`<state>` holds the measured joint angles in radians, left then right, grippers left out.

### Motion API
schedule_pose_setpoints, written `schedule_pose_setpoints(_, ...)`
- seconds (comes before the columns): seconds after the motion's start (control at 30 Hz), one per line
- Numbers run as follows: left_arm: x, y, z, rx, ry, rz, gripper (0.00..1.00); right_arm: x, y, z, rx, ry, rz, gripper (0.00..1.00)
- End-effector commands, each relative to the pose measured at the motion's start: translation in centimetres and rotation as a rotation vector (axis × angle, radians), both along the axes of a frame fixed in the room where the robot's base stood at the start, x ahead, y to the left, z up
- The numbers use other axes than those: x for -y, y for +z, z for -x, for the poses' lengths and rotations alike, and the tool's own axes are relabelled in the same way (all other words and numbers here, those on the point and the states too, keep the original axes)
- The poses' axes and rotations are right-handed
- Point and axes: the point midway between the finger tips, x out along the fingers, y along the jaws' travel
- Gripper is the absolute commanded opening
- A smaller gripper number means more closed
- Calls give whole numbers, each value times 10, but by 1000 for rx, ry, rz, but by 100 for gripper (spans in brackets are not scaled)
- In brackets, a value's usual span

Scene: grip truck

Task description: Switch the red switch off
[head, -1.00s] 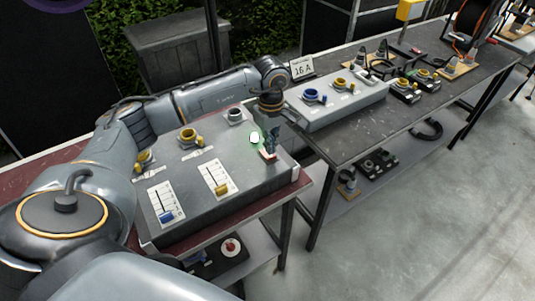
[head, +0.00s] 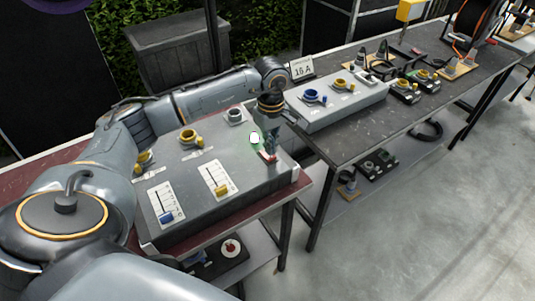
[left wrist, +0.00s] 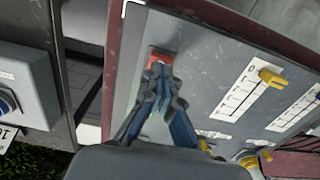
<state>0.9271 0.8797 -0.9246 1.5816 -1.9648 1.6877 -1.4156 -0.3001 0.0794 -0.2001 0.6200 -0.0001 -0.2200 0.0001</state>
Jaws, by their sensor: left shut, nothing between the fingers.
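The red switch (head: 267,157) is on the right part of the grey control box (head: 215,215) in the head view. In the left wrist view the red switch (left wrist: 160,55) shows just beyond the fingertips. My left gripper (head: 269,150) points down at the switch from above. Its fingers are shut with nothing between them, and the tips (left wrist: 158,68) are at the switch's edge, covering part of it. I cannot tell whether they touch it. A round green light (head: 254,138) glows beside the gripper. My right gripper is not in view.
A yellow-ringed dial (head: 188,135) and a grey dial (head: 235,115) stand behind. A second grey box (head: 335,105) is on the table to the right.

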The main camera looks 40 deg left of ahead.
Motion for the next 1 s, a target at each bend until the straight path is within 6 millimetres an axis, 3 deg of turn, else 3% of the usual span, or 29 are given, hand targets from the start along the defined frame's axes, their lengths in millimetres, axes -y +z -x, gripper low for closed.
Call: schedule_pose_setpoints(1.0,0,-14,0,0,0,0,0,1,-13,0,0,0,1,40)
